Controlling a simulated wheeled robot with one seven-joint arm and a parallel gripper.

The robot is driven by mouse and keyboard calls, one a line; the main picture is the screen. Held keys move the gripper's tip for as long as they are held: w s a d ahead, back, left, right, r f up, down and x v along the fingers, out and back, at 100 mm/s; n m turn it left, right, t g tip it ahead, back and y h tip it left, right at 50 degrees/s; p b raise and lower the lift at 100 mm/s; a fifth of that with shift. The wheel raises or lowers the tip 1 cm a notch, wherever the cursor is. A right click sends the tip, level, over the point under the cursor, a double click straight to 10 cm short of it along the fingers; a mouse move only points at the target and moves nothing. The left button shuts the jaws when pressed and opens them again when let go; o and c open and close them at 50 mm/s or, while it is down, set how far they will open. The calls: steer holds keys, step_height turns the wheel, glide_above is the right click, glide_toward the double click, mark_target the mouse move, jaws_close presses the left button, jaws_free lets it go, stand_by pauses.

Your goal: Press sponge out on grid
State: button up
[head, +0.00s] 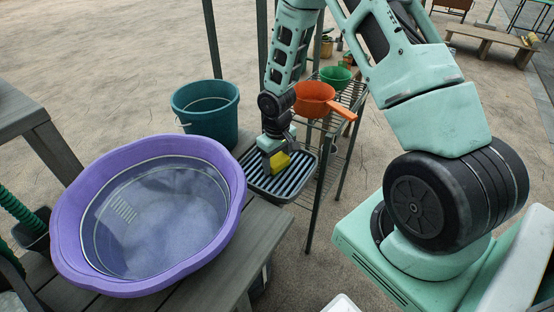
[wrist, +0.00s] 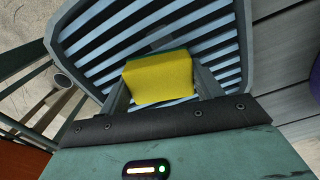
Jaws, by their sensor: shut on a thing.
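A yellow sponge (head: 279,161) with a dark green side is held in my gripper (head: 271,158). In the wrist view the sponge (wrist: 160,80) sits between the two fingers of my gripper (wrist: 162,88), which is shut on it. Below it is the draining grid (head: 258,182), a dark tray with pale slats, also seen in the wrist view (wrist: 85,58). The sponge is over the slats, at or close above them. I cannot tell for sure whether it touches.
A purple basin (head: 68,215) of water stands on the wooden bench (head: 225,262) left of the grid. A teal bucket (head: 212,125) is behind the grid. An orange scoop (head: 313,99) and a green pot (head: 336,76) are on a wire rack (head: 349,97) to the right.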

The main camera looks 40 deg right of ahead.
steer(key=shift+r+p, duration=3.05)
steer(key=shift+r, duration=0.4)
